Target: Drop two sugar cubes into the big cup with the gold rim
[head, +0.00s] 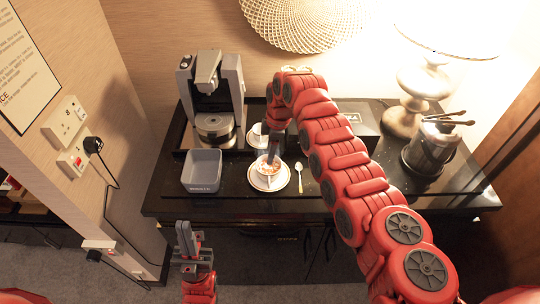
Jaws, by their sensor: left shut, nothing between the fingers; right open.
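A white cup (268,170) with brownish contents stands on a white saucer (269,185) near the table's front edge. Its rim is partly hidden, and I cannot make out any sugar cube in it. A second white cup (254,137) is behind it, partly covered by my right gripper. My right gripper (268,158) points down, open, right over the front cup; I cannot tell whether it touches it. My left gripper (185,238) is shut and empty, low in front of the table. No sugar cube is clearly visible.
A grey open box (202,170) stands left of the saucer; a spoon (299,177) lies right of it. A coffee machine (212,100) stands at the back left. A metal bucket (430,150) and a lamp (404,118) are at right. My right arm spans the table.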

